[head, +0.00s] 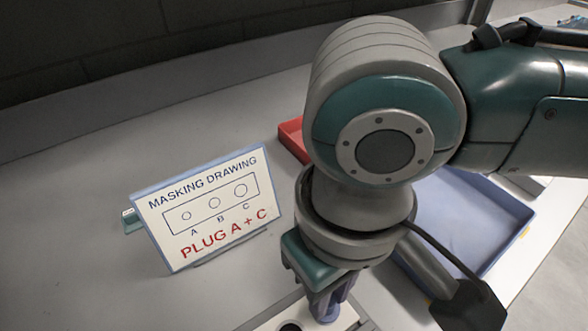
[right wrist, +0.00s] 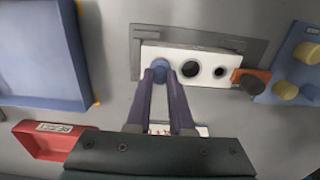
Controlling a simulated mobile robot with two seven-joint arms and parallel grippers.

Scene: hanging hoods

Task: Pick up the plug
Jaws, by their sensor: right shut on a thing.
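My right gripper (right wrist: 160,74) is shut on a blue plug (right wrist: 160,66), held between its two dark fingertips. In the head view the right gripper (head: 328,300) points down over the block's right end, partly hidden by my arm. The plug is at the left end of a white block (right wrist: 205,57) in the right wrist view; I cannot tell how deep it sits in a hole there. Two dark open holes show beside it, the outer one smaller. In the head view the block (head: 268,327) shows only at the bottom edge. My left gripper is not in view.
A masking drawing sign (head: 205,210) reads "PLUG A + C". A red tray (right wrist: 45,142) and a blue tray (right wrist: 40,60) lie to one side. A blue holder (right wrist: 292,62) with tan plugs and an orange piece (right wrist: 262,75) are beyond the block's other end.

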